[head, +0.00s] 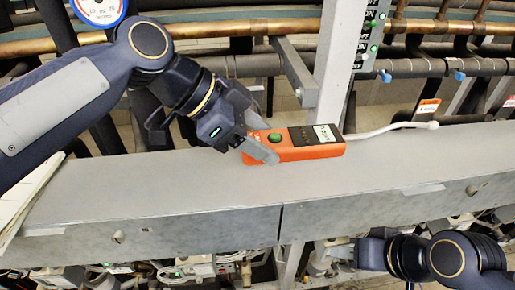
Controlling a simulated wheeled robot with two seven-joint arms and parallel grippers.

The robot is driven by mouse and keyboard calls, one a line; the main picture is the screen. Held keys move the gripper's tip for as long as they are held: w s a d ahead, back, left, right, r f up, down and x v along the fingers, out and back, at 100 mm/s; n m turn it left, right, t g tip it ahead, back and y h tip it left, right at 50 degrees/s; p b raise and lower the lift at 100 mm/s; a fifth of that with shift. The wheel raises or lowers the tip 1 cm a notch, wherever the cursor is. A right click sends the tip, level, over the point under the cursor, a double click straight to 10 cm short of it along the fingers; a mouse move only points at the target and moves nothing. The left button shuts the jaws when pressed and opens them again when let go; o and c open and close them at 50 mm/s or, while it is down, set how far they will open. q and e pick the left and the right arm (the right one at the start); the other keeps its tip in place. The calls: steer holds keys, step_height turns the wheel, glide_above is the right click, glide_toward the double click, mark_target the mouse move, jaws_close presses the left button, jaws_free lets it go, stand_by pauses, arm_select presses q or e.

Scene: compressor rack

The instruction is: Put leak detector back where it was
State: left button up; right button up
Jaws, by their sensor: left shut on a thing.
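The leak detector (312,150) is an orange handheld device with a black panel, a green button and a small pale display. A white probe hose runs from its right end to a pale tip (432,125). It lies at or just above the grey beam (160,191); I cannot tell whether it touches. My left gripper (261,146) is shut on the detector's left end, with a finger across its near side. My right gripper (345,251) is low at the right, in front of the beam; its fingers are too unclear to tell open or shut.
A grey upright post (336,75) with a switch panel (372,35) rises behind the detector. Copper and dark pipes (230,30) run across the back. A pressure gauge (100,10) is at the top left.

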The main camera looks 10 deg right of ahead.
arm_select(q)
steer(key=f, duration=0.2)
steer(key=w+f, duration=0.1)
steer(key=shift+w+a+f, duration=0.1)
steer(key=shift+a+f, duration=0.05)
steer(key=shift+f, duration=0.45)
steer(key=shift+f, duration=0.15)
steer(key=o, duration=1)
steer(key=v, duration=1.2)
steer(key=shift+b, duration=0.3)
